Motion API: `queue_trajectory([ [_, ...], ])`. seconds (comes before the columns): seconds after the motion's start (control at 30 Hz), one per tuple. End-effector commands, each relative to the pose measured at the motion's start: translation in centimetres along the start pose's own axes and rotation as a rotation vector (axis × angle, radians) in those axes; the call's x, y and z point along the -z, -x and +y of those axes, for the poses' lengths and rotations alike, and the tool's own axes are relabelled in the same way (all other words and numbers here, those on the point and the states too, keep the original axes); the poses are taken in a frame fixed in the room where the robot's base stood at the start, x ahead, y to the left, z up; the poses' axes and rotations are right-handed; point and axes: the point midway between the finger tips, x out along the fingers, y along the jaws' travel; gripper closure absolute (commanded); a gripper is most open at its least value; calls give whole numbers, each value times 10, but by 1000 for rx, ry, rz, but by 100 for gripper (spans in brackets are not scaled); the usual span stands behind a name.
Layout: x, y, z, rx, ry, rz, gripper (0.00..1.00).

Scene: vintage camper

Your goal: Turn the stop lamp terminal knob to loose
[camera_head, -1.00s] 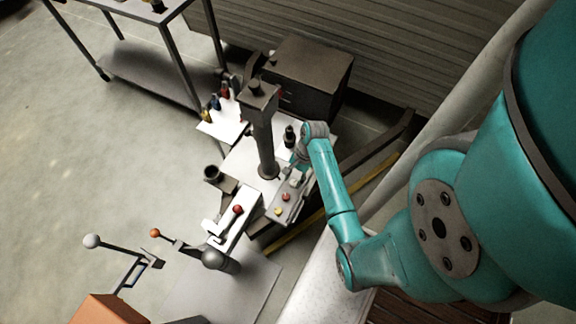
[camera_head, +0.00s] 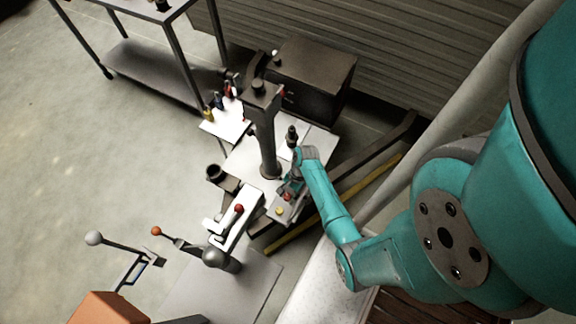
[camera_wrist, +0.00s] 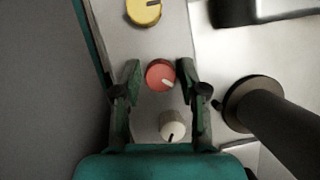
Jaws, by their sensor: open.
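A grey panel (camera_wrist: 120,30) carries three round knobs in a row. In the wrist view the yellow knob (camera_wrist: 144,11) is at the top, the red knob (camera_wrist: 161,75) is in the middle, and the white knob (camera_wrist: 173,126) is nearest my palm. No label is legible, so I cannot tell which is the stop lamp knob by name. My gripper (camera_wrist: 159,68) is open, with its fingertips on either side of the red knob and visible gaps to it. The red knob's pale pointer aims down-right. In the head view my gripper (camera_head: 290,186) hides the white knob.
A dark post (camera_wrist: 275,125) on a round base stands right of the panel; the same post (camera_head: 266,140) shows in the head view. A white lever with a red ball (camera_head: 238,209) lies left of the panel. A dark box (camera_head: 318,75) stands behind.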

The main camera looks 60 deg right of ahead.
Motion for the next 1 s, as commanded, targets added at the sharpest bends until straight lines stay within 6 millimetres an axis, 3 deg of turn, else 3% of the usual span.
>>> queue_trajectory([
  [0.07,0,0,0,0,0,0,57],
  [0.23,0,0,0,0,0,0,97],
  [0.27,0,0,0,0,0,0,100],
  [0.67,0,0,-1,-26,62,-4,100],
  [1.0,0,0,-1,-124,295,-14,100],
])
